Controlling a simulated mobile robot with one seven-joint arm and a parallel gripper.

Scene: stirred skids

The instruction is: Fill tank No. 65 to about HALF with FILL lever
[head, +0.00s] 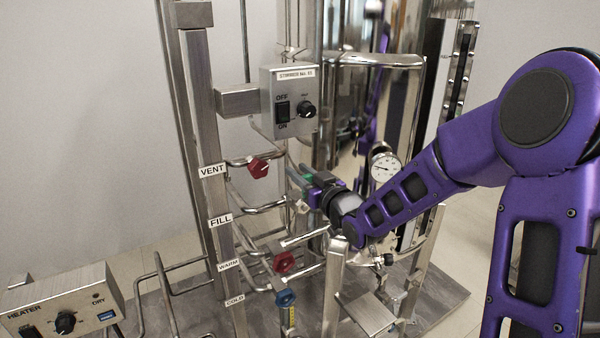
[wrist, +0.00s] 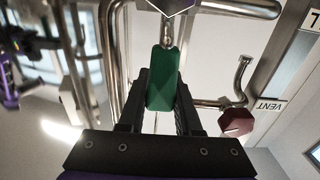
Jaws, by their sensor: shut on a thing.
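My gripper (head: 312,190) is at the pipework in front of the shiny steel tank (head: 343,100), at about the height of the FILL label (head: 220,220). In the wrist view, my gripper (wrist: 163,90) is shut on a green lever handle (wrist: 163,65), with one finger on each side. The handle sits on a steel pipe. In the head view only a little green shows between my fingers. The control box (head: 290,100) carries a plate that seems to read No. 65. The liquid level inside the tank cannot be seen.
A red VENT knob (head: 258,168) is above left of my gripper; it also shows in the wrist view (wrist: 236,122). A red knob (head: 284,262) and a blue knob (head: 286,298) are below. A round gauge (head: 385,167) is right. A HEATER box (head: 65,300) stands front left.

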